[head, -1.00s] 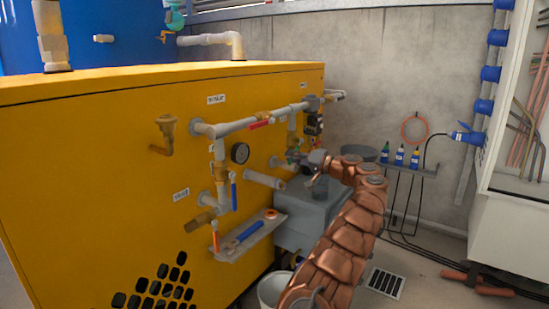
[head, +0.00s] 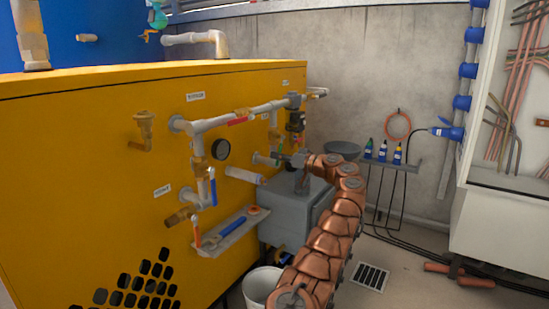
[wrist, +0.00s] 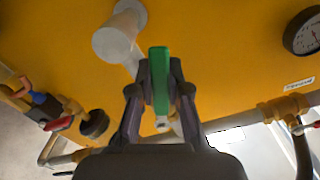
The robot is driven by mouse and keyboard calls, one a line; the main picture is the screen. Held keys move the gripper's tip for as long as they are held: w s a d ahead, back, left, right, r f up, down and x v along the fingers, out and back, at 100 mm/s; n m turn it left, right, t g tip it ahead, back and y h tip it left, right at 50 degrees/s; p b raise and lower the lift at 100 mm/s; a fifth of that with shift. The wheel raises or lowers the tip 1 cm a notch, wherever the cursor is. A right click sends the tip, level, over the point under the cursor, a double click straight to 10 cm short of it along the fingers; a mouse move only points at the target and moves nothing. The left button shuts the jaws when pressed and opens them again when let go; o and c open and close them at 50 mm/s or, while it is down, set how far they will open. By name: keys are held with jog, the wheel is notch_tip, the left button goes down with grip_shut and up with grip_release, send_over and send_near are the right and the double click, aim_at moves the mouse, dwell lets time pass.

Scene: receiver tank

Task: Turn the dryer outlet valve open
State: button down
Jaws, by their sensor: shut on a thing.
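A green lever (wrist: 160,80) stands upright in the wrist view, between the two fingers of my gripper (wrist: 160,88). My gripper is shut on it. In the head view my gripper (head: 284,157) is at the pipework on the yellow cabinet's front, above the grey box, and the green lever (head: 274,151) shows only as a small patch there. The valve body behind the lever is mostly hidden by my fingers. The labels are too small to read, so I cannot tell which valve is the dryer outlet valve.
The yellow cabinet (head: 80,150) carries a red-handled valve (head: 237,121), a blue-handled valve (head: 212,187) and a round gauge (head: 220,149). A tool shelf (head: 232,232) juts out below. A grey box (head: 285,210) stands under my gripper, and a white bucket (head: 263,284) is on the floor.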

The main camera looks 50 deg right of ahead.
jog(key=shift+s+d, duration=0.1)
jog(key=shift+d, duration=0.1)
dwell(0.3)
jog(key=c, duration=1.1)
grip_release()
jog(key=shift+a, duration=0.1)
jog(key=s+d, duration=0.1)
jog(key=s, duration=1)
jog(key=shift+s+d, duration=0.35)
jog(key=shift+d, duration=0.05)
